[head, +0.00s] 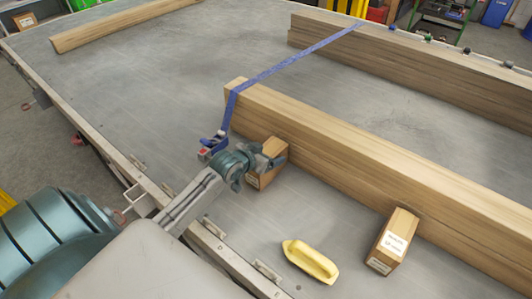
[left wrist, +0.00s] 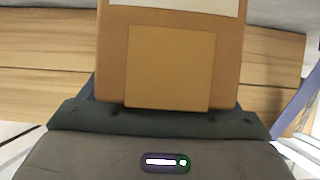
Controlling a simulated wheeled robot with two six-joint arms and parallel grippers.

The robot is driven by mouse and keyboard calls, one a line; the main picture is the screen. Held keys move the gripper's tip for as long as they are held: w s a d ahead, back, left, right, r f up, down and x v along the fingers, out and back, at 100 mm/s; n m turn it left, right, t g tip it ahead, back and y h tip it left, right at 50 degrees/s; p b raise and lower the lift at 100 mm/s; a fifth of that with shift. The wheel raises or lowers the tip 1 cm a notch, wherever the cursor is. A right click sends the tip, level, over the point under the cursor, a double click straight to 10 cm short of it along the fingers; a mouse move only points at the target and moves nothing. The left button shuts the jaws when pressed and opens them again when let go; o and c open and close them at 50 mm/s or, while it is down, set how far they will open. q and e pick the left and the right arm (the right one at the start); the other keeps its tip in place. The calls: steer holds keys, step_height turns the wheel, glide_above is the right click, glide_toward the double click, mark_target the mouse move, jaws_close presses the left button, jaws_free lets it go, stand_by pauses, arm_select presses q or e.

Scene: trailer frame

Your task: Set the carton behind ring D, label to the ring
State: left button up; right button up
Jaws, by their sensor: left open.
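A brown carton (head: 267,178) stands on the trailer bed against the near timber stack, by the blue strap. My left gripper (head: 266,160) is open at this carton and partly covers it. In the left wrist view the carton (left wrist: 168,66) fills the middle, close to the gripper, with a pale label edge at the top. A second carton (head: 393,241) with white labels stands farther right against the same timber. Several flat metal ring fittings lie along the near edge, one of them a ring fitting (head: 213,227) below my arm. I cannot read which is D. My right gripper is not in view.
The near timber stack (head: 330,135) runs diagonally, with a blue strap (head: 280,66) over it and a ratchet (head: 212,147) at its end. A yellow handled tool (head: 310,261) lies near the edge. Grey bed (head: 130,90) at the left is clear.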

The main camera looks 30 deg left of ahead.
arm_select(q)
steer(key=shift+r, duration=0.15)
steer(key=d+v, duration=0.1)
steer(key=v, duration=1.1)
steer(key=shift+a, duration=0.5)
